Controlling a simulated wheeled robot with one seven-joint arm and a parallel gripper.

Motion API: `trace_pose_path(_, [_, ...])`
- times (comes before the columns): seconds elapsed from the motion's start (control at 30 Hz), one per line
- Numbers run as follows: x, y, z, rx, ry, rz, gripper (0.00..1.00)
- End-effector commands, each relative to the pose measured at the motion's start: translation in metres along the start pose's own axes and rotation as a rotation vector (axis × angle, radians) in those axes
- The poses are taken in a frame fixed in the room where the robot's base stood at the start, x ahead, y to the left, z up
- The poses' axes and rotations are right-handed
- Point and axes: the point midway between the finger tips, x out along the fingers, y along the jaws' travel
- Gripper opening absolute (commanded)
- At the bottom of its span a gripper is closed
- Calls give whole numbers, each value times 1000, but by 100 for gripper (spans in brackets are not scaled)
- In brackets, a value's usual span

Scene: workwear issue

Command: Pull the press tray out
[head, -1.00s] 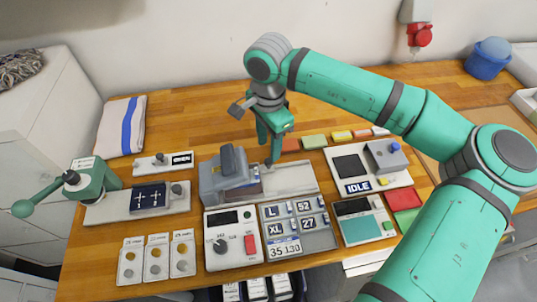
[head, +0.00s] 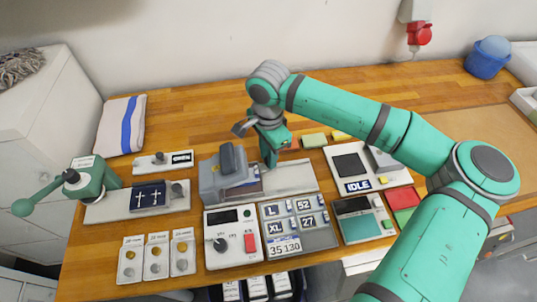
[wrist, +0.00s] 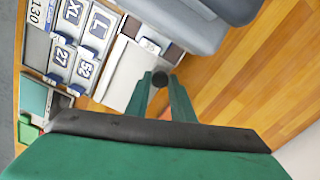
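The grey press (head: 222,180) stands at the left middle of the table, and it also shows at the top of the wrist view (wrist: 190,22). A pale flat tray or bed (head: 292,178) runs out from its right side; the wrist view shows it too (wrist: 123,76), with a small label near the press. My gripper (head: 270,163) points down just behind the pale surface, right of the press.
A control box with a dial (head: 233,237) and a size-label rack (head: 299,226) stand in front. The table behind the press is clear.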

Motion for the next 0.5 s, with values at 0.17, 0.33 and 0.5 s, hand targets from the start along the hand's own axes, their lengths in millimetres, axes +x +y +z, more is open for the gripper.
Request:
trace_pose_path(0.17, [0, 3, -7, 3, 1, 1, 0])
trace_pose_path(0.33, [-1, 19, -45, 10, 2, 1, 0])
trace_pose_path(0.5, [-1, 36, -87, 7, 2, 1, 0])
